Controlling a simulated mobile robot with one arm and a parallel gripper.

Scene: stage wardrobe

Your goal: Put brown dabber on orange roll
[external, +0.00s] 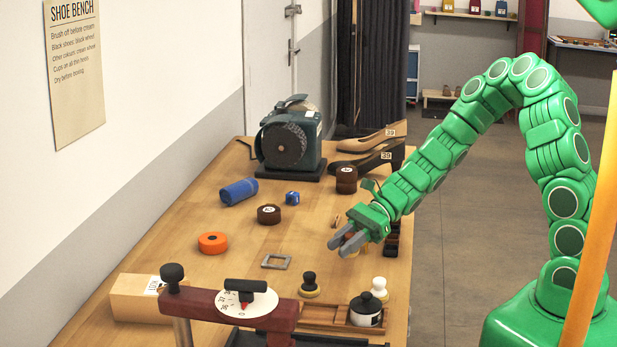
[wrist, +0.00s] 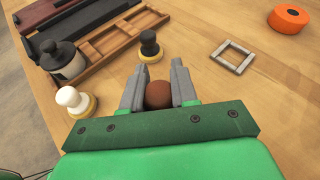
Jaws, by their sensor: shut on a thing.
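The brown dabber (wrist: 158,95) shows its round brown knob between my fingers in the wrist view; its base is hidden. My gripper (wrist: 156,78) is shut on this knob. In the external view my gripper (external: 340,243) is over the right part of the bench, and the dabber is mostly hidden by the fingers. I cannot tell whether its base touches the bench. The orange roll (external: 213,243) lies flat on the bench to the left, apart from my gripper, with its top bare. It also shows at the top right of the wrist view (wrist: 289,18).
A metal square frame (external: 277,261) lies between roll and gripper. A brown tin (external: 269,214) and a blue cylinder (external: 239,192) sit farther back.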

